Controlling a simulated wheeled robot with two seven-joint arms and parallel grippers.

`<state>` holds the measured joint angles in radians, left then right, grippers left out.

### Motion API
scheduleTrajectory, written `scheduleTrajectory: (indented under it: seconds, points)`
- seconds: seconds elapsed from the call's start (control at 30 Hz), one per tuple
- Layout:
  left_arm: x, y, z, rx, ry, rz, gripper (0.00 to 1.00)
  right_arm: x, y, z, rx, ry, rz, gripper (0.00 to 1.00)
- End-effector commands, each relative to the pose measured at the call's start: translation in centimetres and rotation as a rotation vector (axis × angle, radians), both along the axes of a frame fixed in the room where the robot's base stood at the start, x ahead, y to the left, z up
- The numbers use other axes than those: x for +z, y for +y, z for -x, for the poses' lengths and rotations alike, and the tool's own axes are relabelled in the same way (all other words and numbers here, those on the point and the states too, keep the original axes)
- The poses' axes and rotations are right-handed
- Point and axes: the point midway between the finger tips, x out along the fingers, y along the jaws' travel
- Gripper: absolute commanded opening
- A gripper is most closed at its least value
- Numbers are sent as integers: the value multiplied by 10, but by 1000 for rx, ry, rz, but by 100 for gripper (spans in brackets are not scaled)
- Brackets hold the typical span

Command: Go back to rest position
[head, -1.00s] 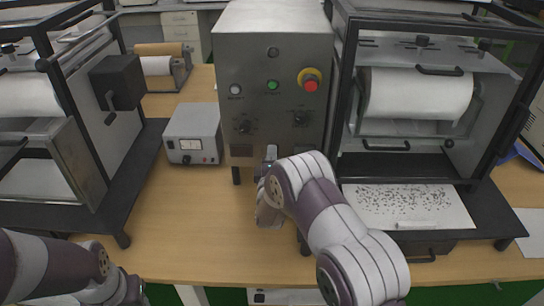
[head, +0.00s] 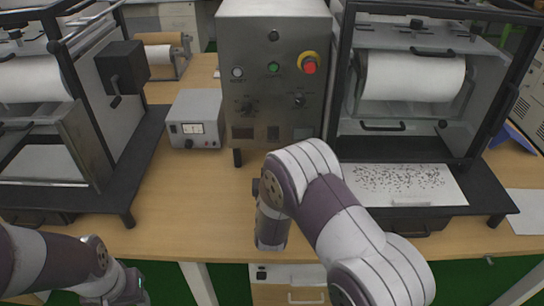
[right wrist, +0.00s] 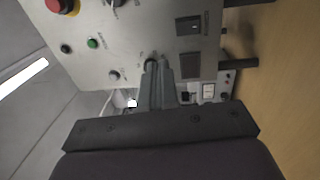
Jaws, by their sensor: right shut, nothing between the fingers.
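My right arm (head: 335,215) reaches in from the lower right of the head view. It bends over the front edge of the table, with its wrist (head: 271,225) pointing down in front of the control box. The right gripper is hidden behind the arm in the head view. In the right wrist view, my right gripper (right wrist: 157,70) is shut and empty, with the control box panel behind its fingertips. My left arm (head: 60,255) shows at the lower left, below the table edge. Its gripper does not show.
The grey control box (head: 250,130) with a red knob (head: 309,67) stands mid-table. A small meter box (head: 194,120) is to its left. Black-framed roller machines stand left (head: 88,130) and right (head: 400,130).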

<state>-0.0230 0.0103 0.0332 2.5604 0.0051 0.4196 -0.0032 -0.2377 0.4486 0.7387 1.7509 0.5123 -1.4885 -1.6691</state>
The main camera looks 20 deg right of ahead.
Motion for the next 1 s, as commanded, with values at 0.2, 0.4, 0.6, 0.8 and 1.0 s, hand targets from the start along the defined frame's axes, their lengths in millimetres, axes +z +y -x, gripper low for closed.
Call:
scheduleTrajectory:
  seconds: [0.2, 0.4, 0.6, 0.8, 1.0]
  points:
    - [0, 0, 0, 0, 0, 0, 43, 0, 0, 1, 0, 0, 0, 0]
    - [0, 0, 0, 0, 0, 0, 43, 0, 0, 0, 0, 0, 0, 0]
    - [0, 0, 0, 0, 0, 0, 43, -43, 8, 2, 42, 130, -297, 0]
    - [14, 0, 0, 0, 0, 0, 43, -114, 40, 103, -208, 785, -1112, 0]
    - [40, 0, 0, 0, 0, 0, 43, -42, 11, 253, -833, 1081, -1385, 0]
